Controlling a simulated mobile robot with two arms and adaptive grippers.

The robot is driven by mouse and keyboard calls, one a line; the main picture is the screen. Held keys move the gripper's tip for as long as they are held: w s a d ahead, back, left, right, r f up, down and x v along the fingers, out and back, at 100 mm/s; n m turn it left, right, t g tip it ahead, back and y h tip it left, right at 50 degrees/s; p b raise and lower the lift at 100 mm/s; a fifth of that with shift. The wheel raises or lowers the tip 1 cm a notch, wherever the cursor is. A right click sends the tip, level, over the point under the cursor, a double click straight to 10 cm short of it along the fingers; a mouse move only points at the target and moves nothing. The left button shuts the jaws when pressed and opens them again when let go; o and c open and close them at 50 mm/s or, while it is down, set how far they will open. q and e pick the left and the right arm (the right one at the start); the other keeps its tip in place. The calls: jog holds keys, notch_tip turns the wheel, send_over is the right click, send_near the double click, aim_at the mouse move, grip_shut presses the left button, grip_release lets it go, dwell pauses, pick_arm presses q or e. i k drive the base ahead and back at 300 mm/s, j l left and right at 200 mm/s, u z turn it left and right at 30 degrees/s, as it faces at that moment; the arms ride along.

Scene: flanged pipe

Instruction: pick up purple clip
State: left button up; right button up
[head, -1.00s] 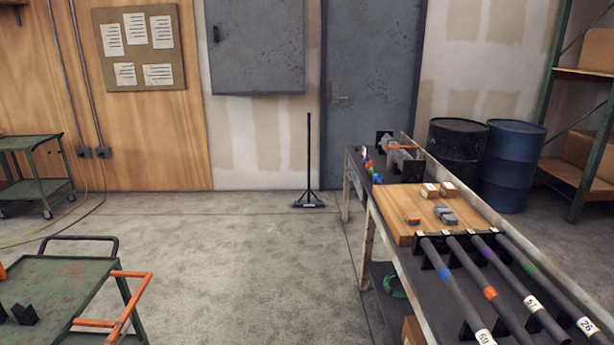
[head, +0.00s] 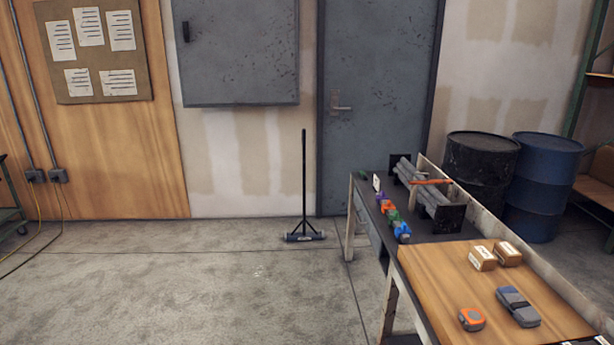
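A row of small coloured clips lies along the left edge of the bench at its far part. A purple clip (head: 381,197) appears at the far end of this row, small and hard to separate from its neighbours. An orange-red clip (head: 387,209), a green clip (head: 393,217) and a blue clip (head: 403,231) follow it toward me. A small white card stands just behind the row. Neither of my grippers is in view.
The bench (head: 438,228) runs along the right. A wooden board (head: 450,272) carries two small boxes, an orange tape measure (head: 471,319) and a grey device (head: 518,306).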

aim_at(382, 197)
jog(key=i+z, duration=0.1)
jog(key=i, duration=0.55)
jog(key=i+j+z, duration=0.15)
jog(key=i, duration=0.45)
jog(key=i+j+z, duration=0.1)
jog(key=i, duration=0.55)
jog(key=j, duration=0.1)
